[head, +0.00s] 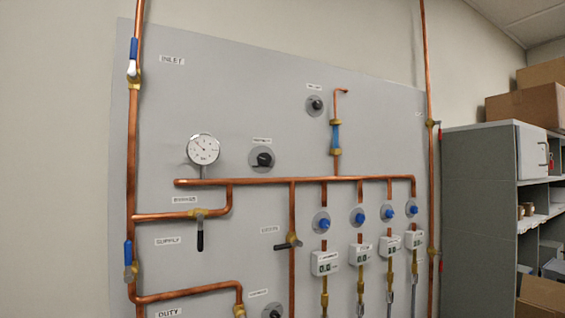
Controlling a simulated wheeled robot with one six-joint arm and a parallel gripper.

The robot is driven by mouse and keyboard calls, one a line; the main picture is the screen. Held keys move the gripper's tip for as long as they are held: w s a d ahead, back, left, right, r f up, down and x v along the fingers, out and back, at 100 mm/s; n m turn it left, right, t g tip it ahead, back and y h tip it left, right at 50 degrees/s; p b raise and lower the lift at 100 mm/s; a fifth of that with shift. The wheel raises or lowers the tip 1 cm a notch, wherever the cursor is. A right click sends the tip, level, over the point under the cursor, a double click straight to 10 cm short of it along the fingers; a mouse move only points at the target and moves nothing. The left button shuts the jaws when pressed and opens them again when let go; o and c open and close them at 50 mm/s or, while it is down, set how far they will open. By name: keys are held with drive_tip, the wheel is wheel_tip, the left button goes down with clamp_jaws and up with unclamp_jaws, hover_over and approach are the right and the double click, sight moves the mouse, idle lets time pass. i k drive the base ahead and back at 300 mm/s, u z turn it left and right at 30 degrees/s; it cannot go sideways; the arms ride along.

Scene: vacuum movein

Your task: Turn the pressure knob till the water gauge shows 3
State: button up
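The round white water gauge (203,149) stands on the copper pipe at the left of the grey panel. Its dark needle seems to point to the upper left; the numbers are too small to read. A black knob on a grey disc (264,160) sits to the right of the gauge, under a small label too blurred to read for sure. Two similar black knobs are in view, one higher up (316,104) and one at the bottom edge (272,312), partly cut off. I cannot tell for sure which is the pressure knob. My gripper is not in view.
Copper pipes (290,181) run across the grey panel (240,90). Blue-handled valves (133,57), a black lever (200,236) and several blue knobs (324,223) above white meters (325,263) stick out. A grey shelf unit (480,190) with cardboard boxes (525,107) stands at the right.

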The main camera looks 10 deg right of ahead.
sight(264, 159)
drive_tip(key=z, duration=0.85)
drive_tip(key=i, duration=0.75)
drive_tip(key=u, duration=0.55)
